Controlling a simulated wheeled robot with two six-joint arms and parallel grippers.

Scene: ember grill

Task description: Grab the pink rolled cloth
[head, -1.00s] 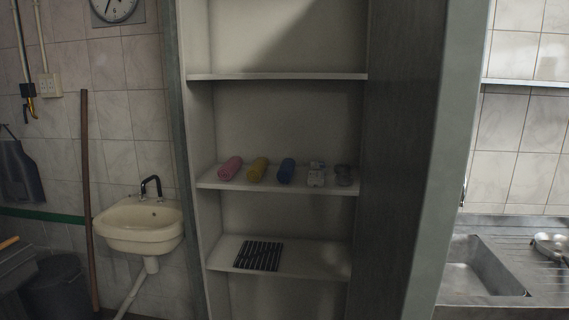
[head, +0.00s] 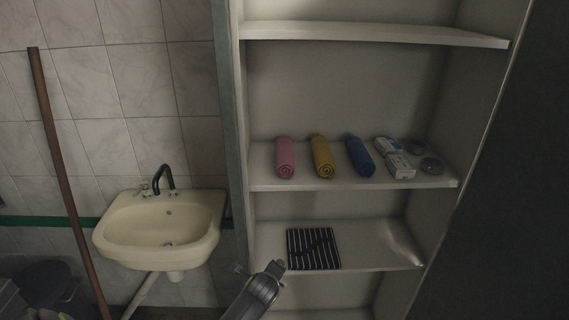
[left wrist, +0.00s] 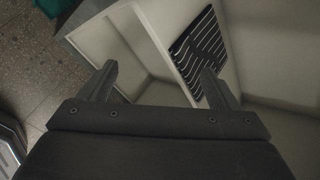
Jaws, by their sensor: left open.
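The pink rolled cloth (head: 285,158) lies on the middle shelf (head: 330,184), leftmost in a row, with its spiral end facing me. A yellow rolled cloth (head: 321,157) and a blue rolled cloth (head: 359,157) lie to its right, apart from it. My left gripper (head: 260,268) is low in the head view, below the pink cloth and in front of the lower shelf. In the left wrist view its two fingers (left wrist: 158,82) are wide apart with nothing between them. The pink cloth does not show in that view. My right gripper is not in view.
Small white boxes (head: 396,160) and round tins (head: 431,165) sit at the right of the middle shelf. A black striped rack (head: 313,249) lies on the lower shelf. The cabinet's left side panel (head: 231,150) stands near the pink cloth. A sink (head: 160,228) is at the left.

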